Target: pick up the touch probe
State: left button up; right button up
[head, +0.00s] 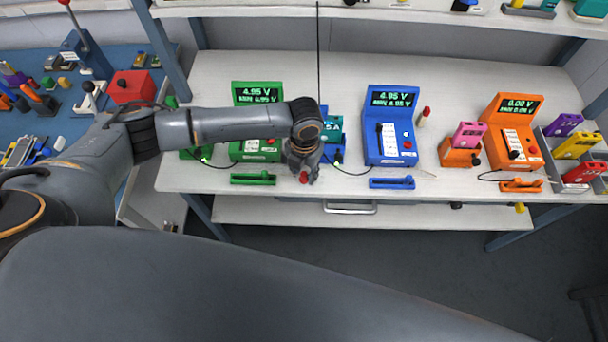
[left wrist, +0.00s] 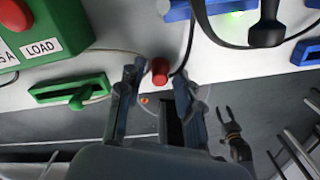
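A small red cylinder (head: 304,177), which looks like the touch probe's end, shows just below my left gripper (head: 301,172) at the front edge of the white bench. In the left wrist view this red cylinder (left wrist: 160,70) lies between my left gripper's fingertips (left wrist: 159,70). The fingers are apart, and I cannot tell whether they touch it. The rest of the probe is hidden. My right gripper (left wrist: 231,125) seems to show in the left wrist view, low in front of the bench, with its fingers apart and nothing between them. It is not visible in the head view.
A green cradle (head: 253,179) and a blue cradle (head: 391,182) lie on either side along the front edge. Behind them stand a green tester (head: 258,149) and a blue tester (head: 391,126). Black cables run close by. A red-topped white post (head: 424,115) stands farther right.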

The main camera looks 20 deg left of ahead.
aim_at(305, 175)
pick_arm(q)
grip_shut()
jog(key=shift+r+b, duration=0.3)
jog(key=shift+r, duration=0.2)
jog(key=r, duration=0.2)
jog(key=b, duration=0.1)
jog(key=shift+s+d+r, duration=0.2)
jog(key=shift+d+r, duration=0.05)
jog(key=shift+r, duration=0.15)
jog(key=s+d+r+b, duration=0.2)
jog(key=s+d+r, duration=0.6)
jog(key=s+r, duration=0.15)
notch_tip(305, 175, up, 7)
jog(key=s+p, duration=0.1)
jog(key=p, duration=0.6)
jog(key=shift+s, duration=0.15)
